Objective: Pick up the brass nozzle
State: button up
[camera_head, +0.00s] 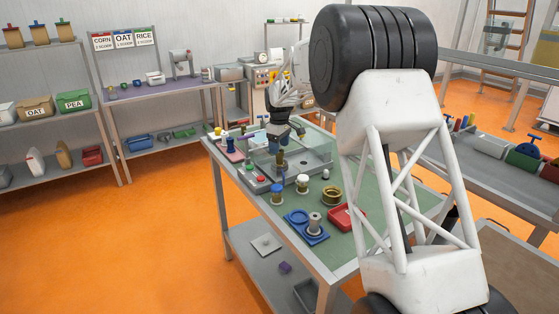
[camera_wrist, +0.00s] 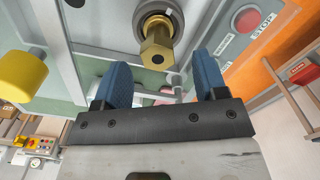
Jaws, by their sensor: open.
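The brass nozzle (camera_wrist: 157,46) shows in the wrist view, with a hexagonal body seated in a dark round collar. In the head view the nozzle (camera_head: 281,160) stands upright on a grey machine plate, just below my gripper (camera_head: 278,142). In the wrist view my gripper (camera_wrist: 160,66) has two blue fingers spread apart, one to each side of the nozzle in the picture. Both fingers look clear of it, and nothing is held. The exact depth between the fingertips and the nozzle is hard to tell.
A yellow knob (camera_wrist: 22,76) is at the left of the wrist view, and a red STOP button (camera_wrist: 247,18) is at the upper right. On the green bench (camera_head: 300,235) stand a brass ring (camera_head: 331,196), a red tray (camera_head: 345,217) and a blue fixture (camera_head: 298,217).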

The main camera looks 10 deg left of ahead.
jog(key=shift+f, duration=2.15)
jog(key=shift+w, duration=0.1)
jog(key=c, duration=1.1)
jog(key=shift+r, duration=0.15)
jog(key=shift+r, duration=1.3)
jog(key=shift+s+d+r, duration=0.25)
jog(key=shift+s+r, duration=0.15)
jog(key=shift+s+d, duration=0.1)
jog(key=shift+s, duration=0.25)
jog(key=s+d, duration=0.3)
jog(key=s, duration=0.3)
jog(key=s+d+r, duration=0.1)
jog(key=s+d, duration=0.1)
jog(key=s, duration=0.5)
jog(key=shift+d+r, duration=0.15)
jog(key=shift+d, duration=0.25)
